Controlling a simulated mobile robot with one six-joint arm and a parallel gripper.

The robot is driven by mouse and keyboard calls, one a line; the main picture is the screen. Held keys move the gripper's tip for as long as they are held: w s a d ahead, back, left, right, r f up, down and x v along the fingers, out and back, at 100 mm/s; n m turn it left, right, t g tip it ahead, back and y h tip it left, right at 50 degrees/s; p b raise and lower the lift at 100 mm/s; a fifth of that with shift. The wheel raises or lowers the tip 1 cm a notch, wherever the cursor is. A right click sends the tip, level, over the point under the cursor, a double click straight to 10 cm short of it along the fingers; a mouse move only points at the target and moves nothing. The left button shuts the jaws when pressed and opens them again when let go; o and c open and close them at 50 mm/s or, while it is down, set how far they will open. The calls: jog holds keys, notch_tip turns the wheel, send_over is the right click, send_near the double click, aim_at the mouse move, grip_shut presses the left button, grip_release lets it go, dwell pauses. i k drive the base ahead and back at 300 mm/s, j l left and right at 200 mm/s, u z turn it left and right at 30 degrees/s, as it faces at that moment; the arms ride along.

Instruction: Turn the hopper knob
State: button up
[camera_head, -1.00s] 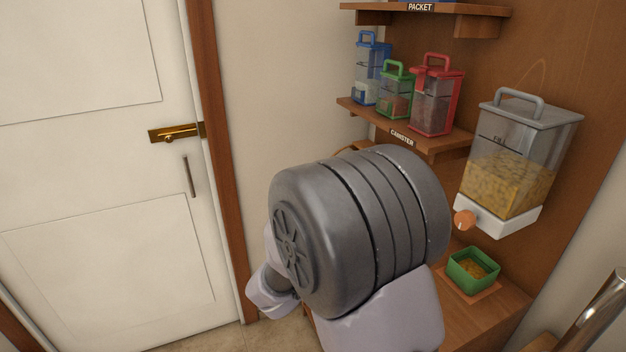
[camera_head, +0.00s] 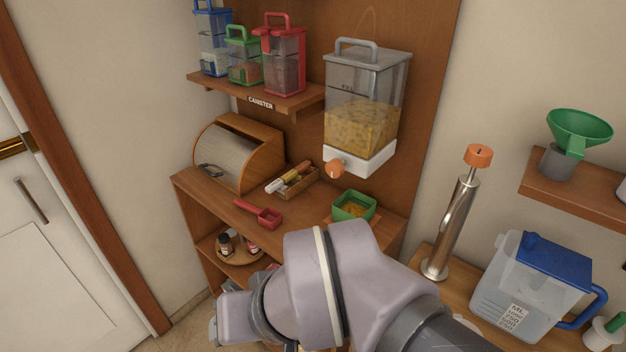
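The hopper (camera_head: 362,105) is a clear container with a grey lid and handle, a white base and yellow contents. It is mounted on the wooden back panel. Its orange round knob (camera_head: 334,168) sits at the front left of the white base. My arm fills the lower middle of the view, below and in front of the bowl. My gripper's fingers do not show, and nothing touches the knob.
A red scoop (camera_head: 260,214), a bread box (camera_head: 237,153) and a small wooden tray (camera_head: 293,183) are on the counter left of the knob. Canisters stand on the shelf (camera_head: 258,92) above. A metal cylinder with an orange top (camera_head: 455,215) and a blue-lidded pitcher (camera_head: 535,285) stand right.

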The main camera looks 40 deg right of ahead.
aim_at(335, 167)
jog(key=z, duration=1.3)
jog(key=u, duration=0.25)
